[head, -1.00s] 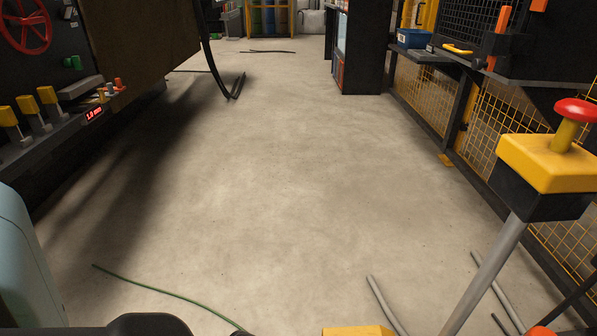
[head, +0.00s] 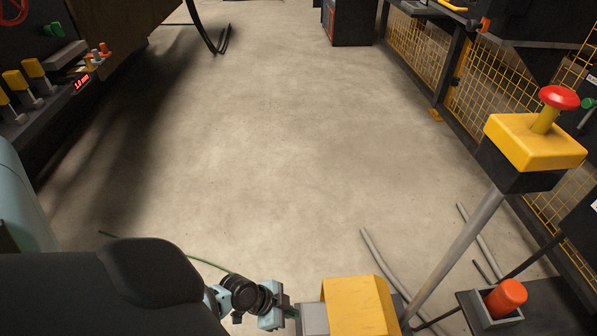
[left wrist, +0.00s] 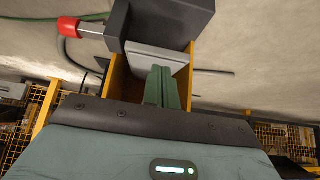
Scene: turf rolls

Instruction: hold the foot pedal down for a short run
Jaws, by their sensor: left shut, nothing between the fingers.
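The foot pedal is on the floor at the bottom of the head view, with a yellow hood (head: 357,303) and a grey plate (head: 313,319) at its left. In the left wrist view the grey pedal plate (left wrist: 160,60) lies between the yellow side walls (left wrist: 183,77) of the hood. My left gripper (head: 288,312) is shut and empty, just left of the plate. In the left wrist view its green fingers (left wrist: 161,88) reach between the walls and overlap the plate. I cannot tell whether they touch it or whether it is pressed. My right gripper is not in view.
A post with a yellow box and red mushroom button (head: 559,97) stands right of the pedal. An orange-red cylinder (head: 506,297) sits in a dark holder at lower right. Grey cables and a green hose (head: 205,262) lie on the floor. The middle floor is clear.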

